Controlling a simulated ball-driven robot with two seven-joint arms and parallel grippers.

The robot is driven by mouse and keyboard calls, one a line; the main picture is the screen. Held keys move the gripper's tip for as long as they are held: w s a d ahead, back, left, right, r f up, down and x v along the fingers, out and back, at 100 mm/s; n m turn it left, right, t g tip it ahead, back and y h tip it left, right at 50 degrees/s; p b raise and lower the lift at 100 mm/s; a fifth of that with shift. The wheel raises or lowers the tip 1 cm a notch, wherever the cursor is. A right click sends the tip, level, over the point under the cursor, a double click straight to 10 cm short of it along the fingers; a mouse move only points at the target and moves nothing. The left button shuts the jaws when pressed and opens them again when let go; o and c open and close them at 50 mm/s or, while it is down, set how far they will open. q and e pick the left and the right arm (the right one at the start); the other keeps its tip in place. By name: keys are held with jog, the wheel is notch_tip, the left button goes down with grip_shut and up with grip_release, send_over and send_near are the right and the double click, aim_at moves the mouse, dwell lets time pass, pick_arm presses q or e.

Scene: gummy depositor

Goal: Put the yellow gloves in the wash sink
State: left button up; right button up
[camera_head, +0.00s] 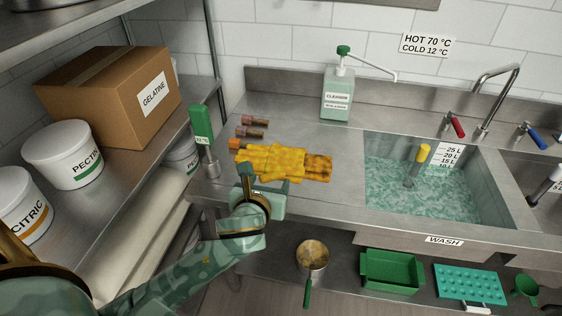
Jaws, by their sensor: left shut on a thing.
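The yellow gloves (285,162), stacked flat with orange-brown parts at the right end, are at the left part of the steel counter. My left gripper (262,180) is shut on the gloves at their near edge. I cannot tell whether they touch the counter or are held just above it. The wash sink (478,209) is to the right, with greenish rippled water, a level scale on its wall and a "WASH" label on its front. A yellow-topped tool (423,153) stands in the water. My right gripper is not in view.
A cleaner pump bottle (337,95) stands behind the gloves, its spout pointing right. A green-handled thermometer-like tool (202,125) and two small brown-pink items (252,127) are nearby. A faucet (497,90) rises behind the sink. Shelves with a gelatine box (110,95) and tubs line the left.

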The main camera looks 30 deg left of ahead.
pick_arm(q)
jog(key=x, duration=0.2)
jog(key=a+b+x, duration=0.1)
jog(key=x, duration=0.2)
jog(key=b+x, duration=0.1)
jog(key=x, duration=0.2)
jog(key=shift+s+a+f, duration=0.15)
jog(key=shift+a+f, duration=0.2)
jog(key=shift+f, duration=0.1)
jog(key=w+f+b, duration=0.1)
jog(key=w+a+f+b, duration=0.1)
jog(key=f, duration=0.1)
jog(key=w+a+f+b, duration=0.1)
jog(key=w+f, duration=0.1)
jog(key=shift+a, duration=0.1)
jog(key=f, duration=0.1)
jog(key=f+b, duration=0.2)
jog(key=f, duration=0.1)
jog(key=shift+w+a, duration=0.15)
jog(key=shift+w, duration=0.15)
jog(key=shift+r, duration=0.2)
jog(key=o, duration=1.4)
jog(key=shift+f, duration=0.15)
